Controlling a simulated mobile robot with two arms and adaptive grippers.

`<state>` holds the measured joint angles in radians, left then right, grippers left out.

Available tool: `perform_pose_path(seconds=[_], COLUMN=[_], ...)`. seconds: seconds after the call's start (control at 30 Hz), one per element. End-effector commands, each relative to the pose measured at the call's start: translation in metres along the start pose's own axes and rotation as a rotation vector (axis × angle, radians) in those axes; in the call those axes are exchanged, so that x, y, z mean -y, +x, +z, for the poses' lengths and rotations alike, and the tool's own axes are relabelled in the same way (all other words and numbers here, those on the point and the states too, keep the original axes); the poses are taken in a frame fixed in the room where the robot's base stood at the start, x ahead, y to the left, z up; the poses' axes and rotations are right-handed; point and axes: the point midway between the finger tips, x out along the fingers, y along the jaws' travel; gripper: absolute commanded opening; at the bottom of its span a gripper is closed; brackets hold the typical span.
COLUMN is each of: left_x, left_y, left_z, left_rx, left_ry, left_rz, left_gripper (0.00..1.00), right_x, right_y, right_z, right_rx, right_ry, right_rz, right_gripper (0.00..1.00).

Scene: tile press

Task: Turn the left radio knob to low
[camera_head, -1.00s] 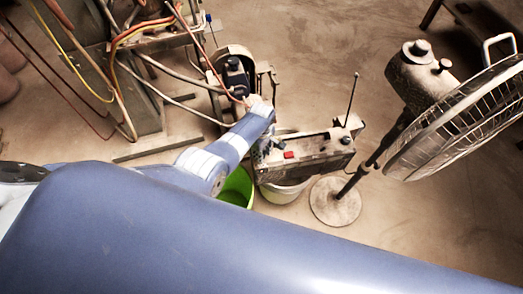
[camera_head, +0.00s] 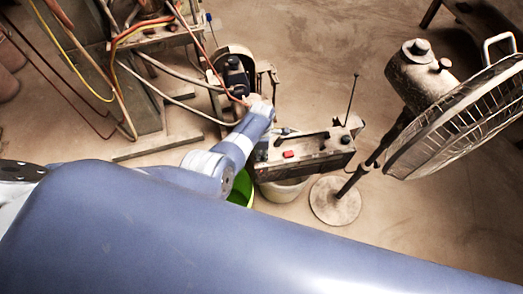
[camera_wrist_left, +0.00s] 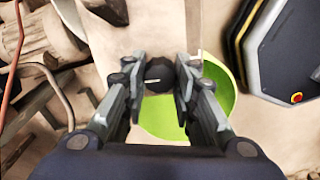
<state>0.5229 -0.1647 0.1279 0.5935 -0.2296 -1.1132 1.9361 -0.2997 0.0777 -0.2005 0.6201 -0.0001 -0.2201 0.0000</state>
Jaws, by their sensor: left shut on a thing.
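The radio (camera_head: 318,158) is a worn, dark box with a red button (camera_head: 288,154) and dark knobs on top. It sits above a pale bucket in the head view. My left arm covers its left end, so the left knob is hidden there. In the left wrist view, my left gripper (camera_wrist_left: 160,77) has its two fingers on either side of a dark round knob (camera_wrist_left: 159,70) and is shut on it. The knob's pointer and setting cannot be made out. My right gripper is out of view.
A green bucket (camera_head: 241,188) and a pale bucket (camera_head: 283,190) stand below the radio. A fan (camera_head: 455,115) on a round base (camera_head: 335,202) is close at the right. A thin antenna (camera_head: 351,98) rises behind the radio. Cables and machinery fill the upper left.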

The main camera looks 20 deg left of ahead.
Motion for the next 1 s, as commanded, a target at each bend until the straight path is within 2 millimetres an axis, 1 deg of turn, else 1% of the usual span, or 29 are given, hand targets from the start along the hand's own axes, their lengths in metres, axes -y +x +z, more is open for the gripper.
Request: perform_pose_path(seconds=[0.5,0.53,0.6,1.0], left_x=[-0.0006,-0.0006,-0.0006,-0.0002], left_y=[-0.0003,-0.0003,-0.0003,-0.0001], left_z=[-0.0009,-0.0009,-0.0008,-0.0002], left_rx=[-0.001,-0.001,-0.001,0.0], left_ry=[-0.019,-0.019,-0.018,-0.017], left_rz=[0.001,0.001,0.001,0.0], left_gripper=[0.03,0.33,0.48,0.48], right_x=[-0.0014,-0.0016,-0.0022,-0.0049], right_y=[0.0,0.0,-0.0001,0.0], right_z=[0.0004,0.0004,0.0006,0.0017], right_rx=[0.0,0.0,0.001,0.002], right_ry=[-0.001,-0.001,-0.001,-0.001], right_rz=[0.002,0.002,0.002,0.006], right_gripper=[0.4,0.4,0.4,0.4])
